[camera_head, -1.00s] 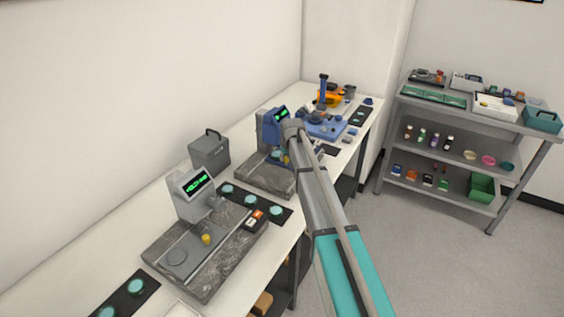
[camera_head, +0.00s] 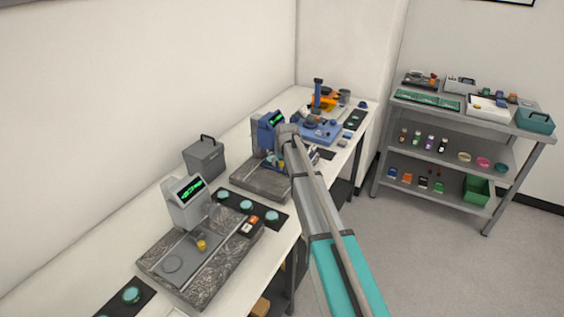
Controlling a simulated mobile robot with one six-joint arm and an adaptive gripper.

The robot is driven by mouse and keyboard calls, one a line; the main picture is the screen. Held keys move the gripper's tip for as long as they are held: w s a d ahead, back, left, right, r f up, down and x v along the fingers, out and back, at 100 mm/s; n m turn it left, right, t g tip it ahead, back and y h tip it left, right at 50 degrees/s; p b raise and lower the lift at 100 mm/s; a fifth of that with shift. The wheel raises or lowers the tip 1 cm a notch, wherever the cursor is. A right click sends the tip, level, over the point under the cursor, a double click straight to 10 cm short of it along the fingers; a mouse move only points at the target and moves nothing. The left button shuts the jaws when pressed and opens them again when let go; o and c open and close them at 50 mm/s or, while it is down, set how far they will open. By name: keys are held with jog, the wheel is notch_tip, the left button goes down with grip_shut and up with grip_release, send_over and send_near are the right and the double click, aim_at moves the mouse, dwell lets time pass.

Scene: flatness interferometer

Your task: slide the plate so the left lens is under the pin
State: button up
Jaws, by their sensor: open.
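A blue instrument (camera_head: 268,128) with a green display stands on a grey stone base (camera_head: 258,181) in the middle of the bench. My arm reaches to it from the lower right, and my wrist (camera_head: 289,132) is just at its right side. The fingers of my gripper are hidden behind my arm. The plate, its lenses and the pin at the blue instrument cannot be made out clearly; my arm covers much of that area.
A second, grey instrument (camera_head: 188,205) stands nearer on its own stone base (camera_head: 212,283). A dark mat with teal discs (camera_head: 247,206) lies between the two. A grey box (camera_head: 204,158) is by the wall. A shelf rack (camera_head: 455,150) stands at right; floor before it is clear.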

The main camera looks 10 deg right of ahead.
jog(key=s+a, duration=0.2)
jog(key=s, duration=0.1)
jog(key=s+a, duration=0.2)
jog(key=s, duration=0.1)
jog(key=s+a, duration=0.2)
jog(key=shift+s+a, duration=0.1)
jog(key=shift+s, duration=0.3)
jog(key=shift+p+v, duration=0.75)
jog(key=shift+v, duration=0.05)
jog(key=a+p+v, duration=0.1)
jog(key=p+v, duration=1)
jog(key=v, duration=0.1)
jog(key=s+d+f+g+b, duration=0.1)
jog(key=s+d+f+b, duration=0.3)
jog(key=s, duration=0.4)
jog(key=s+d+f+m+g+b, duration=0.1)
jog(key=s+d+f+b, duration=0.4)
jog(key=s+f+b, duration=0.2)
jog(key=shift+s+f+g+h, duration=0.3)
jog(key=shift+s+f+g, duration=0.15)
jog(key=shift+f, duration=0.25)
jog(key=shift+r, duration=0.1)
